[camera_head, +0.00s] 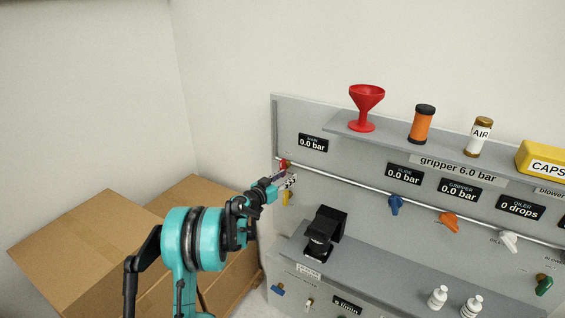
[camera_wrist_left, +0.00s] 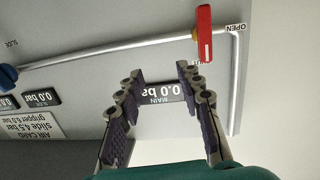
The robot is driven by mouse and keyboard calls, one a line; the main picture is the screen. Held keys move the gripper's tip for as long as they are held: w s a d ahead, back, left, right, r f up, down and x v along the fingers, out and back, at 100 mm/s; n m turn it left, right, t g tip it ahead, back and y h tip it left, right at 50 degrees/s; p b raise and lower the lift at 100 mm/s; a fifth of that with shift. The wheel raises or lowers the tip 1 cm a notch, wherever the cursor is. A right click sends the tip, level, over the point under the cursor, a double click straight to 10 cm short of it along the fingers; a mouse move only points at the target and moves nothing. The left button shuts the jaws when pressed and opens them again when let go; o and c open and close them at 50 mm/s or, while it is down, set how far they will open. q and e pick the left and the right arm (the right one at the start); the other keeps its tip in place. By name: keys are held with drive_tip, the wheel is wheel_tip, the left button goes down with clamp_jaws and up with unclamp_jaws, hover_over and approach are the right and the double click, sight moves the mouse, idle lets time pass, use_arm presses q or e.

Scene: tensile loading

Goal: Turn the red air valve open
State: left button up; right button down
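The red air valve (camera_wrist_left: 203,33) shows at the upper right of the left wrist view, its handle lying across the metal pipe. An OPEN label (camera_wrist_left: 236,27) is to its right; another label, partly hidden, is at the handle's lower end. In the head view a small part of the red valve (camera_head: 283,163) shows just above my left gripper (camera_head: 288,181). In the left wrist view my left gripper (camera_wrist_left: 159,76) is open and empty, its fingers spread in front of the MAIN 0.0 bar display. The handle is beyond the right fingertip, not between the fingers. My right gripper is not in view.
The pipe (camera_head: 345,181) runs along the grey panel (camera_head: 360,225) past blue (camera_head: 396,204), orange (camera_head: 448,221) and white (camera_head: 508,241) knobs. A yellow handle (camera_head: 287,198) is just below my left gripper. A black device (camera_head: 324,232) stands on the lower ledge. Cardboard boxes (camera_head: 85,240) stand left.

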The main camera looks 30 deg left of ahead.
use_arm(q)
drive_tip(key=t+y, duration=0.1)
approach(281, 168)
drive_tip(key=w, duration=0.3)
drive_tip(key=shift+n+y, duration=0.4)
drive_tip(key=w, duration=0.5)
drive_tip(key=w+d, duration=0.1)
drive_tip(key=w, duration=0.2)
drive_tip(key=shift+d+f+b, duration=0.1)
drive_tip(key=shift+f+b, duration=0.15)
drive_tip(key=shift+b, duration=0.05)
clamp_jaws()
